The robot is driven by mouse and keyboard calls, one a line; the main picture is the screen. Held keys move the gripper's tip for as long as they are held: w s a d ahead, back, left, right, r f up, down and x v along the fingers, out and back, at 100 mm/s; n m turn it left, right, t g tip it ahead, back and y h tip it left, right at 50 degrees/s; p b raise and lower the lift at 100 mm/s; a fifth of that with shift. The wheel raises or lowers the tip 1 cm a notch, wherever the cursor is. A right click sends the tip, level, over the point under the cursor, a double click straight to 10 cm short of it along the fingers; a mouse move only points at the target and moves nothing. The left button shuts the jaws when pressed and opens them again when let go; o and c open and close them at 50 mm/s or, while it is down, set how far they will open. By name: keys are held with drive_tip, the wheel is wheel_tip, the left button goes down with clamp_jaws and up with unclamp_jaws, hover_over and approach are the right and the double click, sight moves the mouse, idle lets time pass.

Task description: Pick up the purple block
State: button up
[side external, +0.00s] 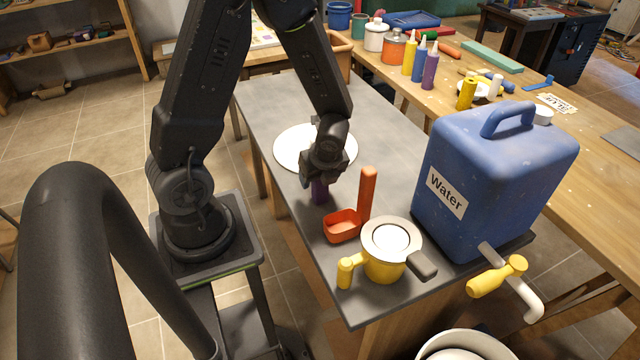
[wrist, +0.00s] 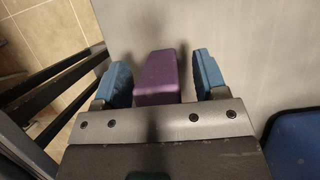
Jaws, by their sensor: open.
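The purple block (side external: 319,191) stands on the grey table, directly below my gripper (side external: 326,178) in the side external view. The gripper hides its upper part there. In the wrist view the purple block (wrist: 157,78) lies between the two blue fingertips of my gripper (wrist: 160,80). Gaps show on both sides of the block, with the left finger closer to it than the right. My gripper is open and the fingers do not appear to touch the block.
A white plate (side external: 290,150) lies behind the gripper. A red scoop (side external: 343,226) with an upright handle, a yellow cup (side external: 384,268) and a large blue water container (side external: 480,190) stand to the right and front. The table's left edge (side external: 262,150) is near the block.

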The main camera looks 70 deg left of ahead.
drive_tip(key=c, duration=1)
drive_tip(key=shift+r, duration=0.2)
